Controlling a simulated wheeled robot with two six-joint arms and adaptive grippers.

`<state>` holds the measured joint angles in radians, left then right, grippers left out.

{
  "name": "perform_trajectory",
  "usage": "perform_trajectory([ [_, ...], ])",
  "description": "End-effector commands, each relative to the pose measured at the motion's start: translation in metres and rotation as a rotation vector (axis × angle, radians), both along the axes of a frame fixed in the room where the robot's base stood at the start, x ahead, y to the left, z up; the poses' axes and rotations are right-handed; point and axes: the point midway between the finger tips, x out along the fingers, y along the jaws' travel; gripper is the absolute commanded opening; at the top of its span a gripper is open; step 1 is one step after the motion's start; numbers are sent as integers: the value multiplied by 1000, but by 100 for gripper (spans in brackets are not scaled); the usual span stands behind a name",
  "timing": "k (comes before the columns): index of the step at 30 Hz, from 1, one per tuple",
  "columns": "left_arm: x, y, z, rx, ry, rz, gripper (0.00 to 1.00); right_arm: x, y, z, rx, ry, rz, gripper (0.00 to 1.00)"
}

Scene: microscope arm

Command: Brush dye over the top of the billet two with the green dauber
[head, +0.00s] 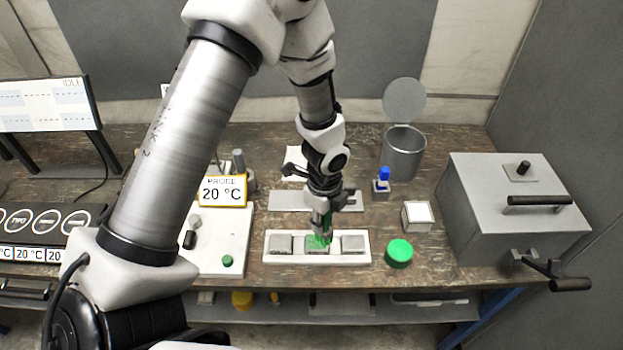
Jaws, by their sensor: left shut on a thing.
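My left gripper (325,208) points down over the white tray (263,257). It is shut on the green dauber (326,224), which is upright and partly hidden by the fingers. The tray holds three grey billets in a row: a left one (280,245), a middle one (317,251) and a right one (352,244). The dauber's lower end is at the middle billet, and green shows over its top. I cannot tell whether that green is dye or the dauber itself. No number is readable on the billets. My right gripper is out of view.
A round green pot (399,254) and a small white box (418,216) stand right of the tray. A blue-topped item (383,181) and an open metal can (403,153) stand behind. A grey chest (513,213) fills the right. A probe display (222,191) stands left.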

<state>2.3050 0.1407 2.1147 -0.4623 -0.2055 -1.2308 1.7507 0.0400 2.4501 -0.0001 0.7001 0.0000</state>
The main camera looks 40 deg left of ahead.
Motion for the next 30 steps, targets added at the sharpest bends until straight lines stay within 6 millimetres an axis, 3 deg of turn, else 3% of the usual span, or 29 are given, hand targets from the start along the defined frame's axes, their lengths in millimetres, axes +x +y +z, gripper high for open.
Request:
perform_trajectory([
  [9, -5, 1, 18, -1, -1, 9, 0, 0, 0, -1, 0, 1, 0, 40],
  [30, -6, 1, 18, 0, 1, 10, 0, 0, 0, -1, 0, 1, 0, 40],
])
